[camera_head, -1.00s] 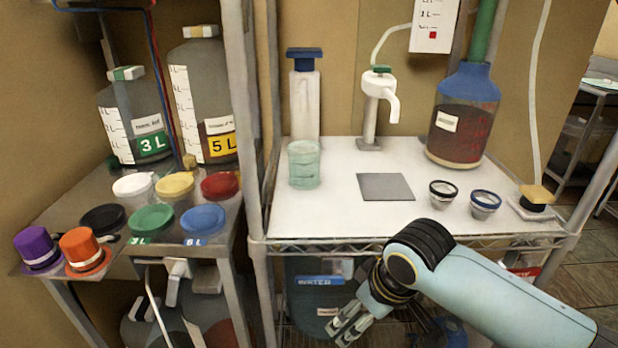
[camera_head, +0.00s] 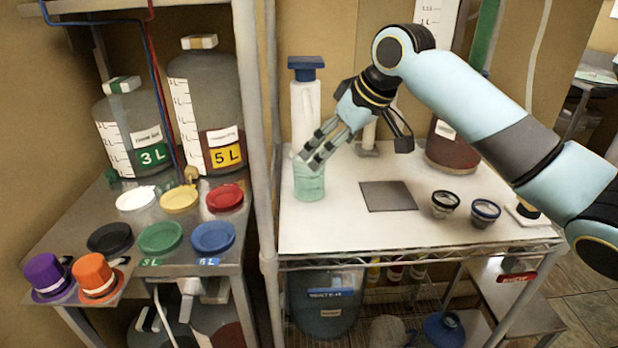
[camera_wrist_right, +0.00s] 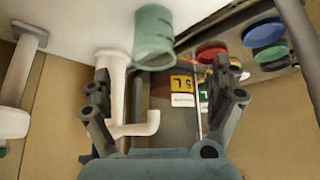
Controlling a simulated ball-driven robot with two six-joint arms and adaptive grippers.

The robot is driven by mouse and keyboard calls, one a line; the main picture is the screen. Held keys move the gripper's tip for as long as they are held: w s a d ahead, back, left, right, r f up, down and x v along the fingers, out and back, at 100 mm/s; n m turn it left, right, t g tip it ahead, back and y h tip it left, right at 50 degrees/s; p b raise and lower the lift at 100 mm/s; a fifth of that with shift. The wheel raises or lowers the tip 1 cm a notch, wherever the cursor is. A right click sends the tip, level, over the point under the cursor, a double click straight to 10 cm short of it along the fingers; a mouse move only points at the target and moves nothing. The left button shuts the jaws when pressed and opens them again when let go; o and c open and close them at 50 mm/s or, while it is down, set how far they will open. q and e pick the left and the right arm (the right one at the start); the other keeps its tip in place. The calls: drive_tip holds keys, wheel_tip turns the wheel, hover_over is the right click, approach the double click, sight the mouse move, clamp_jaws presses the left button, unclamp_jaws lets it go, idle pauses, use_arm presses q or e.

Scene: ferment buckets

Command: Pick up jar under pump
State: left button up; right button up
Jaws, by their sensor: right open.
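A pale green translucent jar (camera_head: 309,184) stands on the white shelf top in front of the white pump with the blue cap (camera_head: 305,100). My right gripper (camera_head: 311,156) is open, its fingertips at the jar's top edge in the head view and partly covering its rim. In the right wrist view the jar (camera_wrist_right: 153,38) appears beyond the open fingers (camera_wrist_right: 162,74), with nothing held between them. The pump's white spout (camera_wrist_right: 138,128) shows between the fingers there. I cannot tell whether a finger touches the jar. My left gripper is not in view.
A grey square plate (camera_head: 388,196) lies right of the jar, with two small dark-rimmed cups (camera_head: 445,204) beyond it. A shelf post (camera_head: 258,130) rises left of the jar. A large red-brown bottle (camera_head: 447,150) stands behind my right arm.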

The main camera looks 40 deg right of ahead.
sight(309, 177)
drive_tip(key=x, duration=0.3)
drive_tip(key=w+x, duration=0.1)
drive_tip(key=x, duration=0.5)
drive_tip(key=shift+w+d+p, duration=0.35)
drive_tip(key=shift+w, duration=0.1)
drive_tip(key=shift+c, duration=0.2)
drive_tip(key=c, duration=1.4)
drive_tip(key=shift+r, duration=0.1)
drive_tip(key=shift+c, duration=0.6)
drive_tip(key=shift+r, duration=0.1)
